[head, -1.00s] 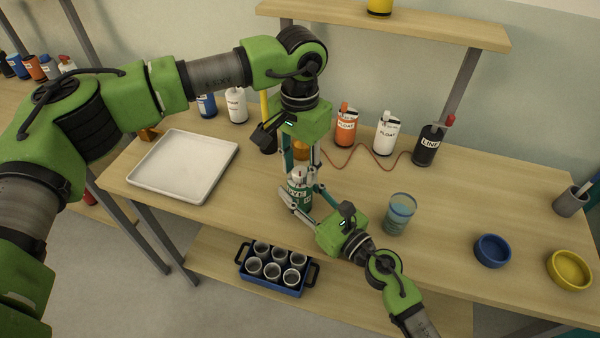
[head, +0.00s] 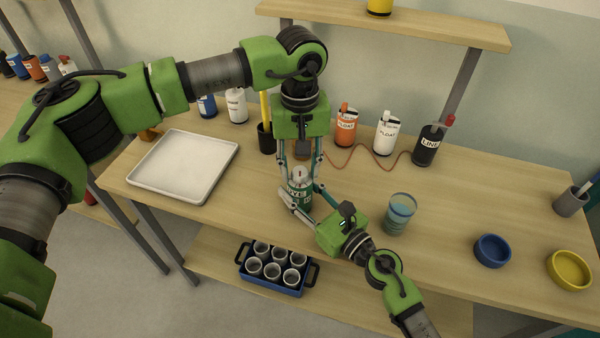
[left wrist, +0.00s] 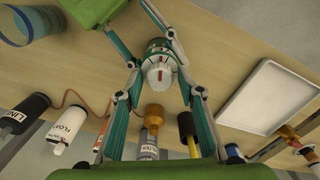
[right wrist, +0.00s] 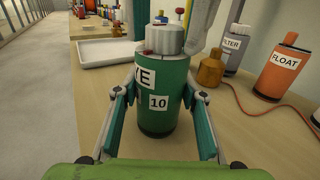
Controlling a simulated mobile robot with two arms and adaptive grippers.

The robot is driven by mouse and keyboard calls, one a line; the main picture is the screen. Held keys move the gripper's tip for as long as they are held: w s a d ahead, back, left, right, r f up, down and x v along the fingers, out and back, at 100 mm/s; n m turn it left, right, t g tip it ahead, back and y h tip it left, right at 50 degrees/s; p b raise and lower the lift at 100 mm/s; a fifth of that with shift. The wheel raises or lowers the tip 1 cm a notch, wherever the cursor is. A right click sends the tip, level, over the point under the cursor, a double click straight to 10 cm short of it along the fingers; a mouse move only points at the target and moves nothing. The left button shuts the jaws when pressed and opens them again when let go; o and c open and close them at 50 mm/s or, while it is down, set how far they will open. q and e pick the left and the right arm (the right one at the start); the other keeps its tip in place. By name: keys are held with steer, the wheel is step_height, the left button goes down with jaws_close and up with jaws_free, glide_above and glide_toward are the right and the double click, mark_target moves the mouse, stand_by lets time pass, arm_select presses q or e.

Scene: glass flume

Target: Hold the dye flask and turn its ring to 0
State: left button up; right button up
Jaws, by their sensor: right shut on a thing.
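The dye flask (head: 300,193) is a green upright bottle on the bench near its front edge. In the right wrist view it (right wrist: 165,95) carries a "10" label. Its grey ring (right wrist: 165,38) on top has a red mark, and a red dot sits on the collar below. My right gripper (right wrist: 160,92) is shut on the flask's body, one finger on each side. My left gripper (head: 299,173) points down over the flask. In the left wrist view its fingers (left wrist: 162,84) stand apart on both sides of the pale ring (left wrist: 158,73), with gaps visible. The ring's reading is too small to tell.
A white tray (head: 168,187) lies to the left. A glass beaker (head: 399,222) stands right of my right gripper. Orange (head: 346,130), white (head: 387,136) and black (head: 429,148) bottles stand behind. A blue cup rack (head: 247,272) is on the lower shelf.

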arm_select(q)
steer(key=c, duration=0.7)
steer(key=shift+o, duration=0.2)
steer(key=m, duration=0.4)
steer(key=shift+m, duration=0.3)
steer(key=m, duration=0.5)
steer(key=o, duration=0.7)
steer(key=shift+c, duration=0.2)
steer(key=n, duration=0.9)
steer(key=shift+n, duration=0.3)
